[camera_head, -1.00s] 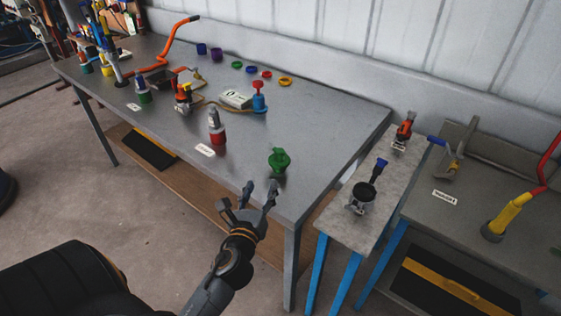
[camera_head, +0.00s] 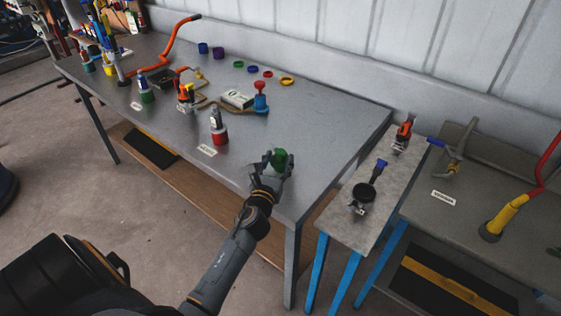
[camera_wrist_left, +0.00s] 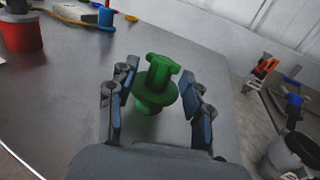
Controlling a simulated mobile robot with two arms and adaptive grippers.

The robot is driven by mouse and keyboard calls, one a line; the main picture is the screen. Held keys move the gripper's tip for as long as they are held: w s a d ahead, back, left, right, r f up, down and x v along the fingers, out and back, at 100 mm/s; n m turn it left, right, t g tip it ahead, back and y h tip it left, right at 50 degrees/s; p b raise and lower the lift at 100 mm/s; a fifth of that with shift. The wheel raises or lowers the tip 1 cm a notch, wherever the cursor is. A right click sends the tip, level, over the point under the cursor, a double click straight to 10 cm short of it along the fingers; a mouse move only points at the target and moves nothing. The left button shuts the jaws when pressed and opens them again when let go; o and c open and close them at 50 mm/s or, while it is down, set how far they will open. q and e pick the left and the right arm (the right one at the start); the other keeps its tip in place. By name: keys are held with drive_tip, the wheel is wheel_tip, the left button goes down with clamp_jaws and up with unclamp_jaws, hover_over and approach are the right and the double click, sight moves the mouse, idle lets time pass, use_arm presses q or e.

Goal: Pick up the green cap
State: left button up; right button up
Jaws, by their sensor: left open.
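The green cap (camera_head: 279,157) stands on the grey table near its front right corner. In the left wrist view the green cap (camera_wrist_left: 157,86) has a round flange and a T-shaped top. My left gripper (camera_head: 277,162) is at the cap, and its fingers partly hide it in the head view. In the wrist view the left gripper (camera_wrist_left: 158,98) is open, with one finger on each side of the cap. Gaps show between the fingers and the cap. My right gripper is not in view.
Small coloured rings lie along the back of the table (camera_head: 330,125). A narrow bench (camera_head: 345,222) with a black cup stands to the right.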

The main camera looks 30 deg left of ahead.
use_arm(q)
drive_tip(key=x, duration=0.3)
drive_tip(key=shift+f, duration=0.1)
drive_tip(key=shift+s, duration=0.1)
clamp_jaws()
